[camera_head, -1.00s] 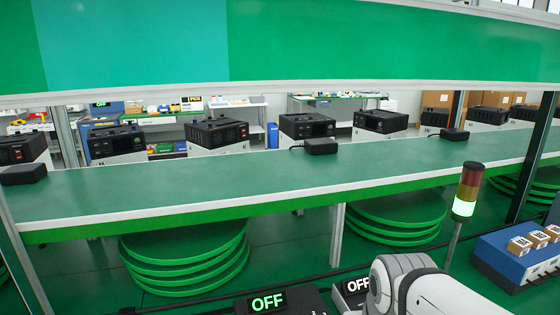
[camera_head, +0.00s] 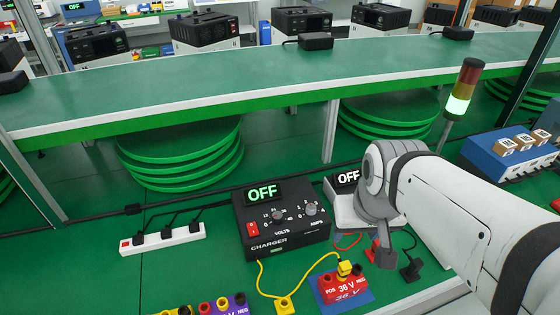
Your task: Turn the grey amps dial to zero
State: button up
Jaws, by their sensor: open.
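The black charger (camera_head: 282,222) stands on the green bench in front of me. Its grey amps dial (camera_head: 311,209) is on the right of the front panel, above the AMPS label. I cannot read its exact setting. The volts dial (camera_head: 278,214) is to its left, and a red switch (camera_head: 253,229) is at the far left. The charger's display (camera_head: 262,192) reads OFF in green. My arm comes in from the right. My gripper (camera_head: 384,250) points down to the right of the charger, apart from the dial. It is small and partly hidden by my wrist, and I see nothing held.
A second unit (camera_head: 347,178) reading OFF stands behind my wrist. A red 36 V block (camera_head: 342,287) with a yellow plug sits in front of the charger. A white power strip (camera_head: 163,238) lies left. A signal lamp (camera_head: 463,88) and blue box (camera_head: 510,150) stand right.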

aim_at(310, 208)
jog(key=u, duration=1.7)
jog(key=k, duration=1.15)
jog(key=z, duration=0.55)
jog(key=i, duration=1)
jog(key=z, duration=0.05)
